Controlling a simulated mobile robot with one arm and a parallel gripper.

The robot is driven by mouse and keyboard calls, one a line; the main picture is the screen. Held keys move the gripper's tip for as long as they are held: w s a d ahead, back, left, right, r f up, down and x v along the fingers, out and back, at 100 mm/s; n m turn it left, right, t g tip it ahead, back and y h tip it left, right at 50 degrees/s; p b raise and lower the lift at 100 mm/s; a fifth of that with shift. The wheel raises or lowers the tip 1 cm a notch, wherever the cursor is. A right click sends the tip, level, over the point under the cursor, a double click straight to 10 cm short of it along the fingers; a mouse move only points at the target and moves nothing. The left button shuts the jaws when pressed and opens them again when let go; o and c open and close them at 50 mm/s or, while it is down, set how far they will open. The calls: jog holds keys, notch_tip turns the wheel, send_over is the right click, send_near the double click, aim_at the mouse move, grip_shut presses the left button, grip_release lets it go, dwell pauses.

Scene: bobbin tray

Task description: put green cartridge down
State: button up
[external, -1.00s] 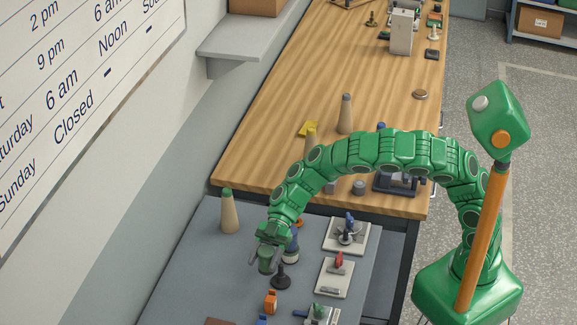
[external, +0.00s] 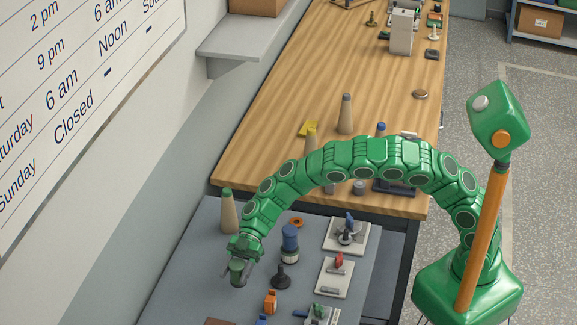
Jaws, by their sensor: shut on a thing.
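My gripper (external: 241,272) is at the left part of the grey table (external: 185,285), shut on the green cartridge (external: 238,268). The cartridge is a small dark green cylinder between the fingers, held roughly upright. Part of it is hidden by the fingers. I cannot tell whether its underside touches the table. The nearest things to its right are a blue-topped bobbin (external: 290,240) and a black stand with a round base (external: 281,279).
A tan cone with a green tip (external: 229,212) stands just behind my gripper. Two pale plates with clamps (external: 346,237) (external: 335,277) lie to the right. An orange piece (external: 270,301) is at the front, and an orange ring (external: 296,222) lies farther back. Bare grey table lies left of my gripper.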

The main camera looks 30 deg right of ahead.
jog(key=shift+w+a+f, duration=0.3)
jog(key=shift+a+f, duration=0.35)
jog(key=shift+f, duration=0.2)
jog(key=shift+w+a+f, duration=0.3)
jog(key=shift+a+f, duration=0.3)
jog(key=shift+f, duration=0.2)
jog(key=shift+a+f, duration=0.15)
jog(key=shift+f, duration=0.15)
jog(key=shift+w+f, duration=0.1)
jog(key=shift+f, duration=1.25)
jog(key=shift+f, duration=0.15)
jog(key=o, duration=1.1)
jog(key=shift+o, duration=0.2)
jog(key=shift+r, duration=0.25)
jog(key=v, duration=1.2)
jog(key=shift+f, duration=0.1)
